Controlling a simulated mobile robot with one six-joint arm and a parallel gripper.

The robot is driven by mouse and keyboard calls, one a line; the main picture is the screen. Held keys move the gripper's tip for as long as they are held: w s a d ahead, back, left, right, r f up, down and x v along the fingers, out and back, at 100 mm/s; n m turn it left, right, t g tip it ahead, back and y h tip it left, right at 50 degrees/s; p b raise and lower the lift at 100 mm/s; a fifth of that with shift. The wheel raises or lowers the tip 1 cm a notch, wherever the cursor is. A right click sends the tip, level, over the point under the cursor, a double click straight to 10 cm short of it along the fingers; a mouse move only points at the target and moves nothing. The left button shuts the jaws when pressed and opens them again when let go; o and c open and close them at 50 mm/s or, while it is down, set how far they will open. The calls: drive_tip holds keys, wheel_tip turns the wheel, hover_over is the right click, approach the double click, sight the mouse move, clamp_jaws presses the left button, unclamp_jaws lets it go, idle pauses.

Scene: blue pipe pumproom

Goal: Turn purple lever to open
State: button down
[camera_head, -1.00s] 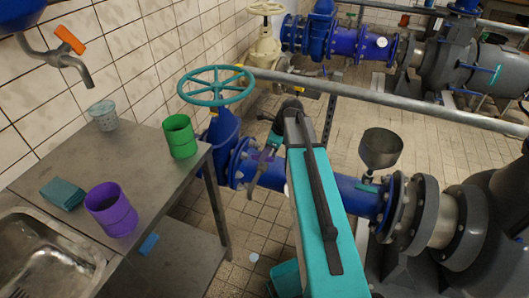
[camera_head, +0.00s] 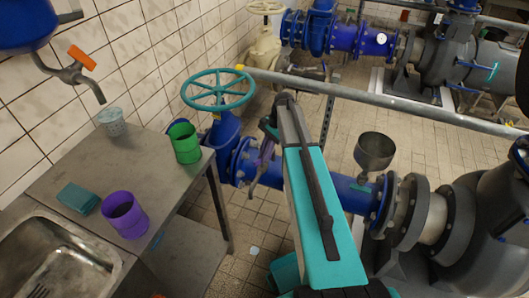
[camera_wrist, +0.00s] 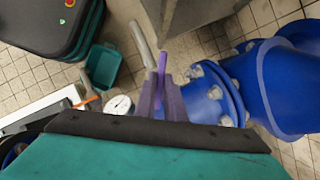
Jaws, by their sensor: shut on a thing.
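The purple lever (camera_wrist: 162,62) shows as a thin purple bar in the wrist view. It lies between the two greyish-purple fingers of my gripper (camera_wrist: 161,88), which is shut on it. In the head view, a purple part (camera_head: 266,151) shows at the left of my teal arm, beside the blue pipe (camera_head: 345,188). My arm hides much of the lever and the gripper there. A grey bar (camera_wrist: 142,43) stands just left of the lever in the wrist view.
A teal handwheel (camera_head: 218,89) stands above the blue valve. A metal table (camera_head: 160,182) with green and purple cups is at left. A grey rail (camera_head: 380,99) crosses behind my arm. A grey funnel (camera_head: 374,152) stands to the right.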

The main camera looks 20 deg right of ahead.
drive_tip(key=n, duration=0.1)
drive_tip(key=n+g+p, duration=0.1)
drive_tip(key=shift+w+a+r+n, duration=0.1)
drive_tip(key=shift+w+n, duration=0.1)
drive_tip(key=shift+n, duration=0.2)
drive_tip(key=shift+n+g+h+p, duration=0.5)
drive_tip(key=shift+n+h, duration=0.1)
drive_tip(key=shift+n, duration=1.1)
drive_tip(key=c, duration=1.8)
unclamp_jaws()
drive_tip(key=shift+c, duration=0.2)
drive_tip(key=p+v, duration=0.4)
drive_tip(key=v, duration=0.3)
drive_tip(key=shift+r, duration=0.15)
